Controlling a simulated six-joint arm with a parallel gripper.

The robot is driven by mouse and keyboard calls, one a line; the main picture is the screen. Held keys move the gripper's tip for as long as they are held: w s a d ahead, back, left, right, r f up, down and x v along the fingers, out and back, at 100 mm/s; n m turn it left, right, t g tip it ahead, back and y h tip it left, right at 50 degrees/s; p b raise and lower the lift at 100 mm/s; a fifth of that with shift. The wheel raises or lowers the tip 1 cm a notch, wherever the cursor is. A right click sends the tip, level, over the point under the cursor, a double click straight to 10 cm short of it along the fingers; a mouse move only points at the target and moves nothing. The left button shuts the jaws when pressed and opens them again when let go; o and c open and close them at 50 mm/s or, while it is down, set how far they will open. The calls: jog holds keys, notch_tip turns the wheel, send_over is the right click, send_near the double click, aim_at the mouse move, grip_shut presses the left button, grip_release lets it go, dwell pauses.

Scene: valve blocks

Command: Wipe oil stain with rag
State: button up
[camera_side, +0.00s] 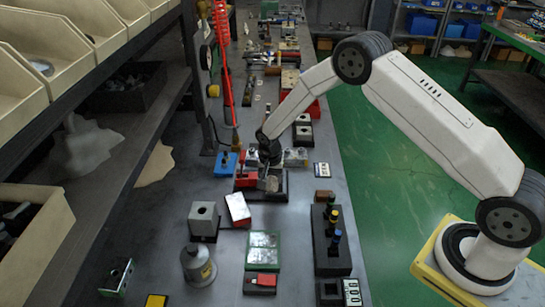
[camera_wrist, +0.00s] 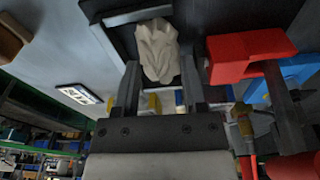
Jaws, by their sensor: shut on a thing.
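The rag is a crumpled beige-grey cloth (camera_wrist: 157,48) between the fingertips in the wrist view. In the side view it shows as a small greyish lump (camera_side: 271,183) under the fingers. My gripper (camera_wrist: 158,78) is shut on the rag, pointing down at a black tray (camera_side: 276,196) in the side view. I cannot tell whether the rag touches the tray.
A red block (camera_wrist: 245,52) stands right beside the gripper, with a blue block (camera_side: 226,164) beyond it. A red-and-white block (camera_side: 238,210), a grey cube (camera_side: 203,218) and a green box (camera_side: 263,250) stand nearer. Shelving (camera_side: 150,95) borders the bench at left.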

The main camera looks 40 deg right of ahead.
jog(key=shift+d+f, duration=0.1)
jog(key=shift+w+d, duration=0.4)
jog(key=shift+s+a, duration=0.1)
dwell(0.3)
jog(key=shift+s+a, duration=0.35)
jog(key=shift+a, duration=0.05)
jog(key=shift+w+d+f, duration=0.1)
jog(key=shift+w+d, duration=0.05)
jog(key=shift+d, duration=0.15)
dwell(0.6)
jog(key=shift+w+r, duration=0.1)
jog(key=shift+r, duration=4.55)
